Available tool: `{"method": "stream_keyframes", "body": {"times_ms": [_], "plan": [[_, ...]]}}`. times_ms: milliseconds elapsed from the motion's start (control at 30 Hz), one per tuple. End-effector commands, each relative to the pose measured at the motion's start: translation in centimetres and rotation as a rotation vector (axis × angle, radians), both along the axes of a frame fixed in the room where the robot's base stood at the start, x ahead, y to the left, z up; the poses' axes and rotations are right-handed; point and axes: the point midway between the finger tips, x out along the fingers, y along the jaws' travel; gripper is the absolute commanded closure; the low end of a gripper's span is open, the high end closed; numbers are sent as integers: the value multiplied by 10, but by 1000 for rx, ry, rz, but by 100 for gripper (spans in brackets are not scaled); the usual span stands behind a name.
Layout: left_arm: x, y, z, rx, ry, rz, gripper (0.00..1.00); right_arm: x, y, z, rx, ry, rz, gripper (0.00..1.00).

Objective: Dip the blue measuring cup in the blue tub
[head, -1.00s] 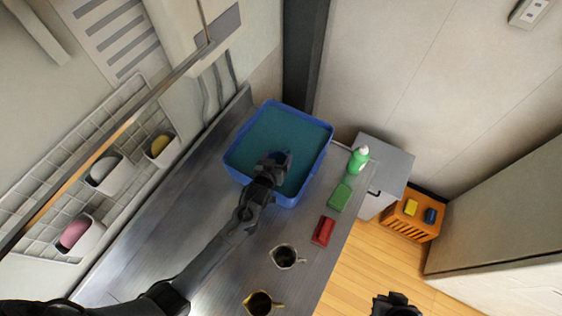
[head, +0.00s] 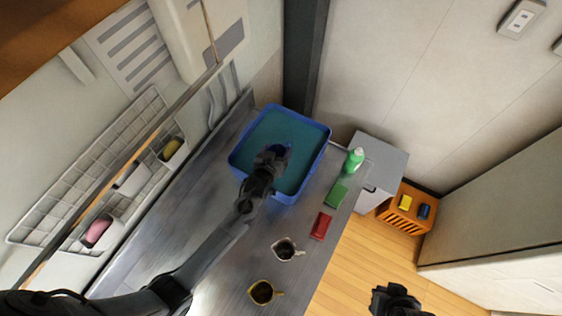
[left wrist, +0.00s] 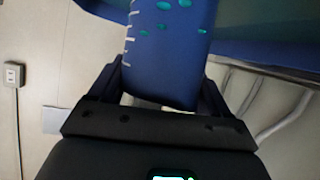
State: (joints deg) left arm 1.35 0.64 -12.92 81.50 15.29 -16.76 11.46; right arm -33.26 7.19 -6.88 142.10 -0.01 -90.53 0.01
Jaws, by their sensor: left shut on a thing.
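The blue tub (head: 243,143) stands on the metal counter and holds teal liquid. My left gripper (head: 273,156) is over the near part of the tub, shut on the blue measuring cup (head: 284,150), which is mostly hidden behind the gripper. In the left wrist view the cup (left wrist: 165,50) sits between the two fingers, with white marks along its side and teal spots on it. How deep the cup is in the liquid cannot be told. My right gripper (head: 397,299) is at the bottom edge, over the floor; its jaws are unclear.
A green bottle (head: 354,160), a green sponge (head: 337,194) and a red block (head: 320,226) line the counter's right side. A silver cup (head: 285,249) and a yellow-rimmed cup (head: 262,292) stand nearer. A wire rack (head: 40,218) hangs on the left wall.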

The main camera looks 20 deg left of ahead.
Motion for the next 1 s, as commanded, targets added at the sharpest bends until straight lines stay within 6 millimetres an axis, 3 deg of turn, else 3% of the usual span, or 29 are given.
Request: {"method": "stream_keyframes", "body": {"times_ms": [533,1000], "plan": [[0,0,48,0,-1,-1,52,0,1,45,4,0,-2,100],[0,0,52,0,-1,-1,52,0,2,50,10,-1,-6,100]]}}
